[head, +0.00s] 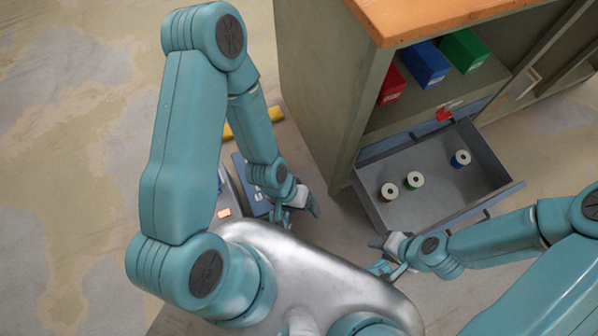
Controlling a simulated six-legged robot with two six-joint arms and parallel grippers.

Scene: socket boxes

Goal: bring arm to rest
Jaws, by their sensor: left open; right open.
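My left arm comes in from the left and bends down, with its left gripper (292,211) low beside my silver base. The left gripper is open, and nothing shows between its fingers. My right arm reaches in from the right, with its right gripper (382,255) in front of the open drawer's near corner. The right gripper is open and looks empty. Both grippers are small in this view, and their fingertips are partly hidden.
The open grey drawer (440,196) of a wood-topped cabinet (330,85) holds three spools (413,180). Red, blue (426,64) and green boxes stand on the shelf above. A blue case (250,185) and a yellow object (262,122) lie behind my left arm. Floor is clear at left.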

